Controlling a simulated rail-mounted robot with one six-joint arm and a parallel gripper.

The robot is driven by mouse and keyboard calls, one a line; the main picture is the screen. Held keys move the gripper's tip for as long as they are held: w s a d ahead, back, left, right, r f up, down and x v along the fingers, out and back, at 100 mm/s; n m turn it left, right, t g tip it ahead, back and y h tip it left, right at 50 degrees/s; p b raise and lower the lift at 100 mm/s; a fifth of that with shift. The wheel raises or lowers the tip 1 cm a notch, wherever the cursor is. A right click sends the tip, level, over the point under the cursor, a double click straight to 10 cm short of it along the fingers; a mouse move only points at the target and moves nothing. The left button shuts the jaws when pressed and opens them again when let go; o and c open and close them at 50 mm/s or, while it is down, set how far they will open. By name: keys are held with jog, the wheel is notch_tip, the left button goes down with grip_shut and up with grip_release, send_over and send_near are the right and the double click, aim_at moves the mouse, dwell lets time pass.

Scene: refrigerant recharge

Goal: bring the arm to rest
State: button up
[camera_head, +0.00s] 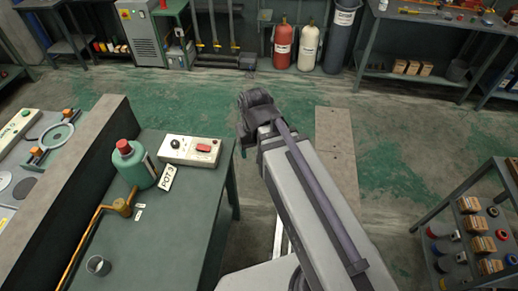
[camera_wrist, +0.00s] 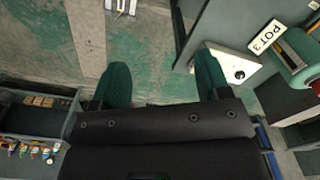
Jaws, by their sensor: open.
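My gripper (camera_wrist: 162,82) shows in the wrist view with its two green-tipped fingers wide apart. Nothing is between them; the floor shows there. In the head view my arm reaches forward from the bottom, right of the green workbench (camera_head: 215,235), and ends in a dark joint over open floor. I cannot make out the fingers in that view. The wrist view shows a white control box (camera_wrist: 236,68) beyond the right finger and part of a green bottle (camera_wrist: 298,50) at the right edge.
The bench carries a green bottle with a red cap (camera_head: 135,165), the control box (camera_head: 190,150), a label card (camera_head: 167,178) and a small cup (camera_head: 98,265). A shelf rack (camera_head: 455,195) stands right. Gas cylinders (camera_head: 283,45) stand at the back.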

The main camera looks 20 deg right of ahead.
jog(key=shift+s+d, duration=0.7)
jog(key=shift+s, duration=0.1)
jog(key=shift+f, duration=0.15)
notch_tip(320, 180, down, 7)
jog(key=b, duration=0.7)
